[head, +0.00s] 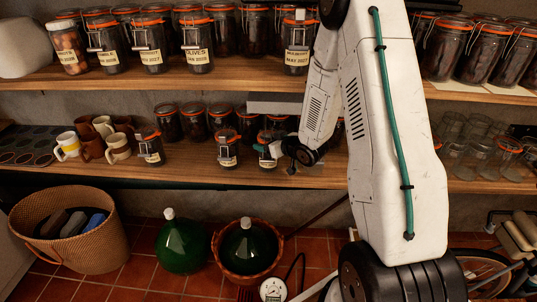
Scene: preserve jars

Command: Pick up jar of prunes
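Several clip-top jars with orange seals stand on two wooden shelves. I cannot make out a label that reads prunes. On the lower shelf, small labelled jars stand at the front: one beside the mugs (151,147), one in the middle (227,150), and one (267,162) right by my gripper. My gripper (278,149) is at the lower shelf, close to that last jar and partly overlapping it. Its fingers are too small and dark to tell whether they are open or touch the jar. My white arm hides part of both shelves.
The upper shelf (240,79) holds labelled jars, including olives (197,45). Mugs (118,147) stand left on the lower shelf (200,172), empty glass jars (472,160) right. A wicker basket (95,250) and green demijohns (182,248) (248,250) stand on the tiled floor.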

